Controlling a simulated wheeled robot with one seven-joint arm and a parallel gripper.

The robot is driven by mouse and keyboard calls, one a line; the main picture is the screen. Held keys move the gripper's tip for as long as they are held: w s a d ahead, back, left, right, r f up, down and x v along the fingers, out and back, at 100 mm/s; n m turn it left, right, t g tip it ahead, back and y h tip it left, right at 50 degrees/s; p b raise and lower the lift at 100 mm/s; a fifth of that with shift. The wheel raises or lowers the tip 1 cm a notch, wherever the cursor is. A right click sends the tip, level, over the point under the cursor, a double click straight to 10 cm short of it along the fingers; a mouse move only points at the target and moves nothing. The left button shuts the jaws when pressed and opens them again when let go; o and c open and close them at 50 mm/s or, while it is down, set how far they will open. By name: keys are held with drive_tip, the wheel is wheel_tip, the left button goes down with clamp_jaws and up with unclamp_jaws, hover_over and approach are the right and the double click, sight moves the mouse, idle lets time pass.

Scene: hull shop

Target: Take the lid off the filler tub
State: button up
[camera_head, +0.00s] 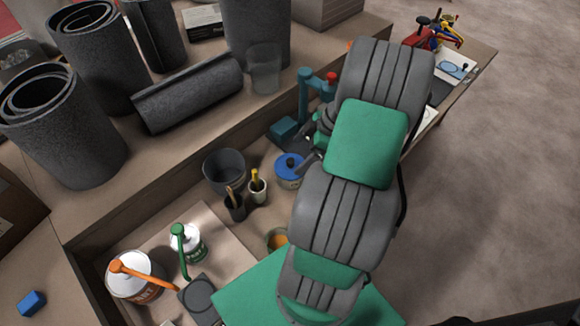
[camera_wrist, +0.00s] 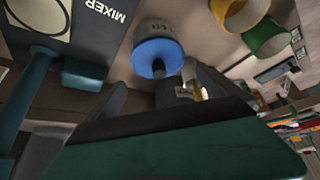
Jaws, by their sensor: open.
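The filler tub (camera_head: 289,180) is a small pale tub with a blue lid (camera_head: 290,163) and a dark knob on top. It stands on the bench left of my arm in the head view, with the lid on. In the wrist view the blue lid (camera_wrist: 151,58) and its knob face me, with the pale tub (camera_wrist: 153,28) behind. My gripper (camera_head: 313,152) is at the right side of the lid in the head view, partly hidden by my arm. In the wrist view its dark fingers (camera_wrist: 165,88) are apart and nothing shows held between them.
A teal mixer stand (camera_head: 304,98) is close behind the tub. Paint cans (camera_head: 133,276) are at the front left. Dark rolls (camera_head: 187,93) lie and stand on the raised shelf.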

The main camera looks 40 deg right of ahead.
sight(291, 160)
drive_tip(key=x, duration=0.6)
drive_tip(key=shift+w+a, duration=0.1)
drive_tip(key=shift+r, duration=0.1)
drive_tip(key=c, duration=0.9)
drive_tip(key=shift+r, duration=0.15)
drive_tip(key=shift+c, duration=0.2)
